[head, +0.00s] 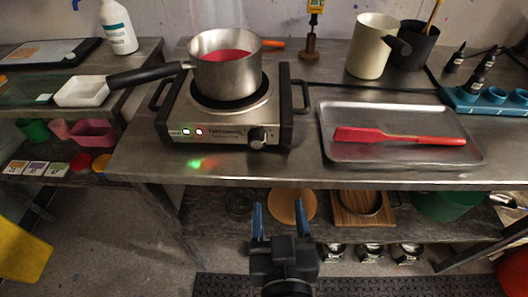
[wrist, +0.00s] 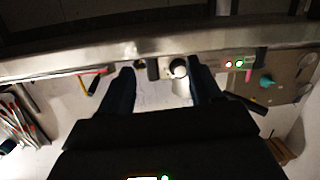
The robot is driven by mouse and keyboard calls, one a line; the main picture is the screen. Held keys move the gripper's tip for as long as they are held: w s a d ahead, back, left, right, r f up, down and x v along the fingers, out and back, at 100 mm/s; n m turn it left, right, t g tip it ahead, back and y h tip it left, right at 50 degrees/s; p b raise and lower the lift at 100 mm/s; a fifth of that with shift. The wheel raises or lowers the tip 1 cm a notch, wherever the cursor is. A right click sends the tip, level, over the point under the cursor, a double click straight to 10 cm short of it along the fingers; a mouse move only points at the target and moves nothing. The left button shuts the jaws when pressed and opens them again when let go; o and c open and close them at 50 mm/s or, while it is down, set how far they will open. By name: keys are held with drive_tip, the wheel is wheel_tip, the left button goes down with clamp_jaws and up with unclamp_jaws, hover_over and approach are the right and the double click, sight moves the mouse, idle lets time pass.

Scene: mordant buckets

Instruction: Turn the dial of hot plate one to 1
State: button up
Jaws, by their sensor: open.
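The hot plate (head: 222,120) stands on the steel counter, with a dial (head: 257,137) at the right of its front panel and two lit lamps at the left. A steel saucepan of red liquid (head: 225,62) sits on it. My gripper (head: 279,210) is open and empty, in front of the counter and lower in the picture than the dial, apart from it. In the wrist view the dial (wrist: 180,68) appears between the open fingers (wrist: 163,80), nearer the right one. The dial's markings are too small to read.
A steel tray (head: 400,155) with a red spatula (head: 398,136) lies right of the hot plate. The saucepan's black handle (head: 148,75) sticks out left. A lower shelf (head: 330,215) with pots and boards runs behind my gripper. The counter's front edge lies between gripper and dial.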

drive_tip(key=m+t+h, duration=0.1)
drive_tip(key=t, duration=0.1)
approach(257, 144)
drive_tip(key=w+p, duration=0.1)
drive_tip(key=w, duration=0.6)
drive_tip(key=shift+w, duration=0.85)
drive_tip(key=shift+c, duration=0.4)
drive_tip(key=c, duration=1)
drive_tip(key=shift+o, duration=0.2)
